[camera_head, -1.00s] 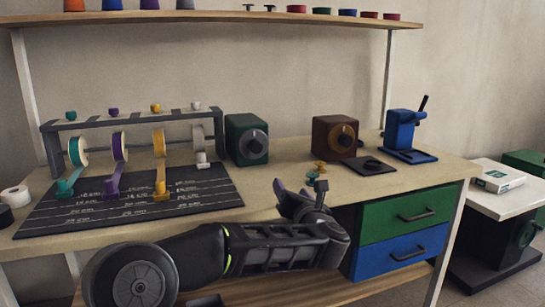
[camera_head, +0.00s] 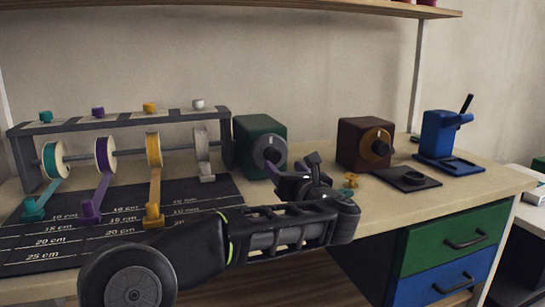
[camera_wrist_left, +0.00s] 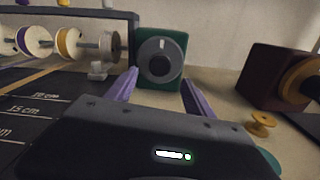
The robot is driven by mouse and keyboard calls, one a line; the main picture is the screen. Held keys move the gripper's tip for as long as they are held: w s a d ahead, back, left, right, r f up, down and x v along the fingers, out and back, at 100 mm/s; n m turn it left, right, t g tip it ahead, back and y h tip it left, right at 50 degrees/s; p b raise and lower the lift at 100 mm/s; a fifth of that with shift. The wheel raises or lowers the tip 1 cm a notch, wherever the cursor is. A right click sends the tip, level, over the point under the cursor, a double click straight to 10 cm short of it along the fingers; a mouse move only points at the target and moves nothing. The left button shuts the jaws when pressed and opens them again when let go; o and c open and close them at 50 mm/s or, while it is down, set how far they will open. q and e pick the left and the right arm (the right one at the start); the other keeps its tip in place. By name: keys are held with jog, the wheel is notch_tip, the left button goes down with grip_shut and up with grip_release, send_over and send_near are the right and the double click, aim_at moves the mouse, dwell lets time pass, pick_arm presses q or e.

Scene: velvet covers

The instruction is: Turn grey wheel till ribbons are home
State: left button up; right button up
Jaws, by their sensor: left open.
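The grey wheel (camera_head: 269,151) is on the front of a green box (camera_head: 250,133) behind the mat. It also shows in the left wrist view (camera_wrist_left: 160,60), with a white mark near its top. My left gripper (camera_head: 299,165) is open and empty in front of the box, pointing at the wheel, apart from it. Ribbons hang from spools on a grey rack: teal (camera_head: 46,193), purple (camera_head: 100,190) and yellow (camera_head: 155,184) run down onto the mat. The white ribbon's end (camera_head: 206,177) is close to its spool. My right gripper is not in view.
A black mat with length marks (camera_head: 120,232) lies under the rack. A brown box with an orange dial (camera_head: 364,142), a small yellow spool (camera_head: 351,180) and a blue press (camera_head: 440,135) stand to the right. Green and blue drawers (camera_head: 455,240) are below.

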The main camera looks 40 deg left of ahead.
aim_at(275, 158)
pick_arm(q)
jog(key=shift+b+x, duration=0.35)
jog(key=shift+x, duration=3.55)
jog(key=shift+s, duration=0.1)
grip_shut()
